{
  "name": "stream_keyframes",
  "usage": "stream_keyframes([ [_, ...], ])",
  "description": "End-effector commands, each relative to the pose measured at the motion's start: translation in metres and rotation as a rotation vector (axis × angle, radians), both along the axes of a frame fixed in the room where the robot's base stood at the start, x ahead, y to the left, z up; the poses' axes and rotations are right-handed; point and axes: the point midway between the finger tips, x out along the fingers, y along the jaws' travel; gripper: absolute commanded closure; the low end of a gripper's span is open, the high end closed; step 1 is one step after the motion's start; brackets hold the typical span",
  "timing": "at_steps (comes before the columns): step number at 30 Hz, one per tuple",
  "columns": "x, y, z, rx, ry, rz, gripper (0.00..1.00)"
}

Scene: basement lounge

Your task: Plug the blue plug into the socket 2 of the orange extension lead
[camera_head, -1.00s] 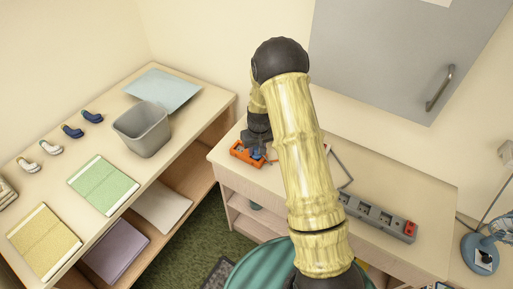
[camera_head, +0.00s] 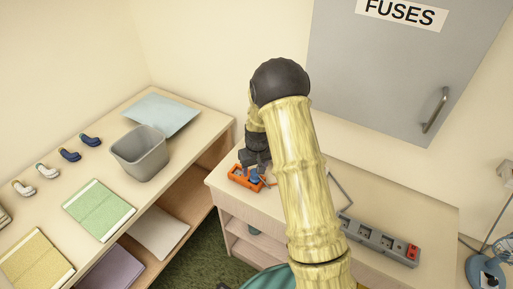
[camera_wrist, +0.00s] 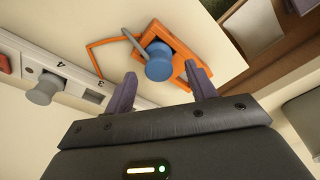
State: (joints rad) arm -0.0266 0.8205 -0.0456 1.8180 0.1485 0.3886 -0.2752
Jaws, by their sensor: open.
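The orange extension lead (camera_head: 240,178) lies at the left end of the desk, and it shows at the top of the wrist view (camera_wrist: 154,34). The blue plug (camera_wrist: 159,64) stands upright at the orange lead, its round head towards the camera; its head hides its pins and the socket under it, so I cannot tell the socket number or how deep it sits. It also shows in the head view (camera_head: 255,176). My gripper (camera_wrist: 162,82) is open, its purple fingers apart, with the plug just beyond the fingertips and between their lines. It holds nothing.
A grey power strip (camera_head: 372,237) with a red switch lies along the desk; in the wrist view a grey plug (camera_wrist: 42,91) stands in it near the numbers 4 and 3. A thin orange cable (camera_wrist: 92,55) curves beside the lead. A grey bin (camera_head: 140,153) stands on the left shelf.

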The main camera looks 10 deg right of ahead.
Motion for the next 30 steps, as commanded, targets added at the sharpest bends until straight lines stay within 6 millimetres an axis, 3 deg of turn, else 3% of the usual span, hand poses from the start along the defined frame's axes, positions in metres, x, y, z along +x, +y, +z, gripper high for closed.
stream_keyframes([
  [21, -0.014, -0.003, 0.130, 0.000, -0.005, 0.001, 0.44],
  [30, -0.017, -0.003, 0.147, 0.000, -0.001, 0.000, 0.44],
])
